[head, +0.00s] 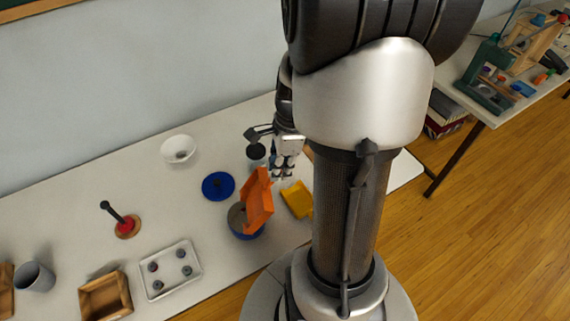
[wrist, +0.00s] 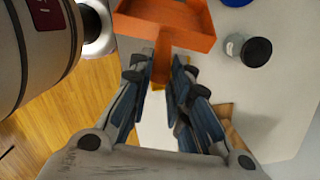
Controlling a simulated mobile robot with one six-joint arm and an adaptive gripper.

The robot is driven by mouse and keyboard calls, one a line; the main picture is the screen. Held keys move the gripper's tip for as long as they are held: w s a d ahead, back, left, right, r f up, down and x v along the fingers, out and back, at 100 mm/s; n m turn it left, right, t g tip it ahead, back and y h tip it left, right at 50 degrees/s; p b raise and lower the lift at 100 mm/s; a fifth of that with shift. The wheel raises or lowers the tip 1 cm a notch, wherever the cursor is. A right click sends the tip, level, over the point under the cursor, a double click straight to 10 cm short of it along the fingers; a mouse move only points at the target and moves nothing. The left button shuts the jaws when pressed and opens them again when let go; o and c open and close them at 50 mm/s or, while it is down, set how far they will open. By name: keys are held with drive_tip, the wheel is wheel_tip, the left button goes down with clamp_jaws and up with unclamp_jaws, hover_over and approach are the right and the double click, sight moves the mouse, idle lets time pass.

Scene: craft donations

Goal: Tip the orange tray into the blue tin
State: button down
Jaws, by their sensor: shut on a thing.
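The orange tray (head: 258,199) is steeply tilted over the blue tin (head: 248,236) in the head view. Its lower end is at the tin's opening and hides part of it; I cannot tell whether they touch. My gripper (head: 283,173) is behind and right of the tray. In the wrist view, my gripper (wrist: 164,70) is shut on the handle of the orange tray (wrist: 175,22). The tray's inside looks empty in the wrist view. The tin's inside looks grey-brown; its contents are too small to tell.
A yellow tray (head: 297,200) lies to the right. A dark-lidded jar (wrist: 250,50) stands near my gripper. A white bowl (head: 179,149) and a white tray with grey pieces (head: 190,286) are farther left.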

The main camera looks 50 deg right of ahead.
drive_tip(key=shift+w+a+r+g+h+p, duration=0.25)
drive_tip(key=shift+w+a+r+h+p, duration=0.15)
drive_tip(key=shift+a+p, duration=0.35)
drive_tip(key=shift+w+a+r+g+h+p, duration=0.3)
drive_tip(key=shift+w+a+p, duration=0.2)
drive_tip(key=shift+p, duration=0.4)
drive_tip(key=w+a+g+h, duration=0.3)
drive_tip(key=w+a+h, duration=0.2)
drive_tip(key=w+a, duration=0.3)
drive_tip(key=shift+a+r+g, duration=0.3)
drive_tip(key=shift+a+g, duration=0.05)
drive_tip(key=shift+a, duration=1.1)
drive_tip(key=shift+r, duration=0.1)
idle(1.0)
